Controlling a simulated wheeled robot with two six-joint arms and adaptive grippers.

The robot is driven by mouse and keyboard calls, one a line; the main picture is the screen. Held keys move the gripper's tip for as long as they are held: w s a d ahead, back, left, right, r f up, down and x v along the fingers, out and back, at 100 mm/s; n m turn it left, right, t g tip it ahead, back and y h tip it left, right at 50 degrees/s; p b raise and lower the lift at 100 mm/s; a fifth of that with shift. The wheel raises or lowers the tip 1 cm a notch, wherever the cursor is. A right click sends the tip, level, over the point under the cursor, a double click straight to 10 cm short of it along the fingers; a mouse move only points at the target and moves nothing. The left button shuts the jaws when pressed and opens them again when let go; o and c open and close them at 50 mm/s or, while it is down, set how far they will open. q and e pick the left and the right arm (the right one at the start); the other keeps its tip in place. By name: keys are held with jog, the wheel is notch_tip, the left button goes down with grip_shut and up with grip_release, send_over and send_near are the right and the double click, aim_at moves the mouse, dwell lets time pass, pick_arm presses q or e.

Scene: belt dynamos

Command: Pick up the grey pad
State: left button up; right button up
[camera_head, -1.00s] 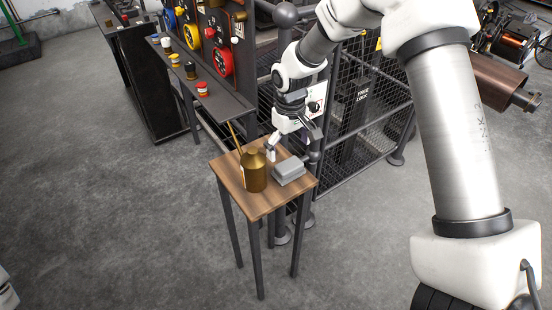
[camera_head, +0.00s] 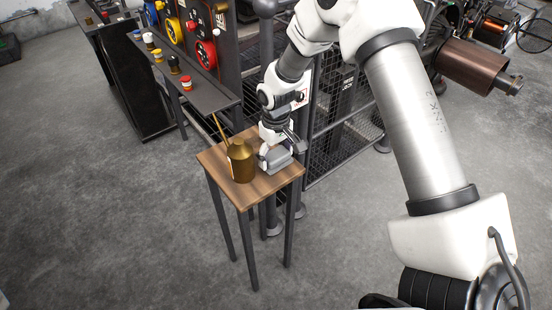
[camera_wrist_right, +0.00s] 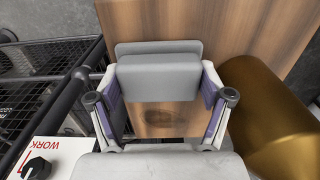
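The grey pad (camera_head: 279,161) is a block with a wider flat base, lying on the small wooden table (camera_head: 262,188). My right gripper (camera_head: 272,156) is down at the pad and hides part of it in the head view. In the right wrist view the pad (camera_wrist_right: 158,76) sits between the two fingertips, one at each of its sides. The fingers are spread apart, with very little room to the pad; I cannot tell whether they touch it. My left gripper is not in view.
A brass-coloured bottle (camera_head: 241,164) stands on the table close beside the gripper; it also shows in the right wrist view (camera_wrist_right: 268,115). A mesh fence (camera_head: 335,125) and a panel marked WORK (camera_wrist_right: 45,160) are near. A shelf with small jars (camera_head: 187,85) stands behind the table.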

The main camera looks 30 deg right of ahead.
jog(key=shift+s+f, duration=0.15)
jog(key=shift+c, duration=0.6)
